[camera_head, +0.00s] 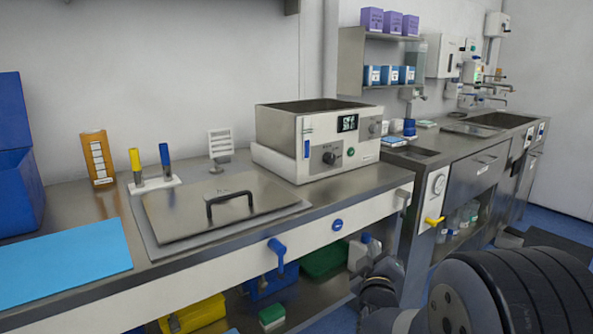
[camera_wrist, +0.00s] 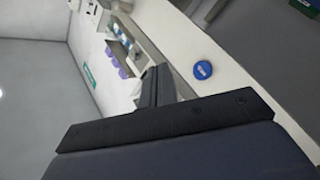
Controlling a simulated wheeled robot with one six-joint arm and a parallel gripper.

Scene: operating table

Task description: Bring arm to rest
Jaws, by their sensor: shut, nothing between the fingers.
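My gripper shows as dark grey parts in the wrist view (camera_wrist: 158,92), shut and empty, with a wide dark bar across the lower half of that picture. My black, ribbed arm fills the lower right of the head view, in front of the steel benches. The gripper cannot be clearly made out in the head view. No object is held.
A steel bench (camera_head: 330,196) carries a water bath (camera_head: 300,140), a lidded basin with a black handle (camera_head: 230,203) and a light blue mat (camera_head: 60,262). A blue tap lever (camera_head: 277,252) sticks out from the bench front.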

